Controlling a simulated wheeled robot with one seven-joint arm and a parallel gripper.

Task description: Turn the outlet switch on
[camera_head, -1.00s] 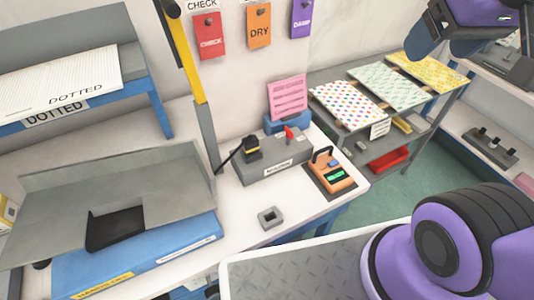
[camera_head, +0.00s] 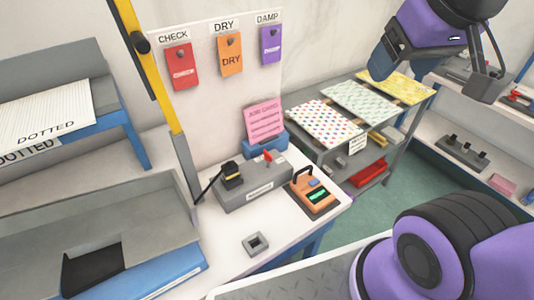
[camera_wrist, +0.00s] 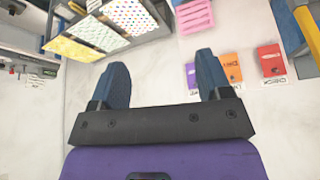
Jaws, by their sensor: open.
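The outlet is a long grey box (camera_head: 258,192) on the white bench, with a label on its front. A small red switch (camera_head: 268,158) stands up from its top, and a black and yellow plug (camera_head: 231,176) sits at its left end. I cannot tell the switch's position for sure. My gripper (camera_wrist: 160,72) is open and empty, with its two dark blue fingers wide apart and pointing at the wall in the wrist view. In the head view, my purple wrist hangs at the upper right, well apart from the box. The wrist view does not clearly show the switch.
A yellow pole (camera_head: 148,68) rises at left. Patterned sheets (camera_head: 325,123) top a side shelf.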

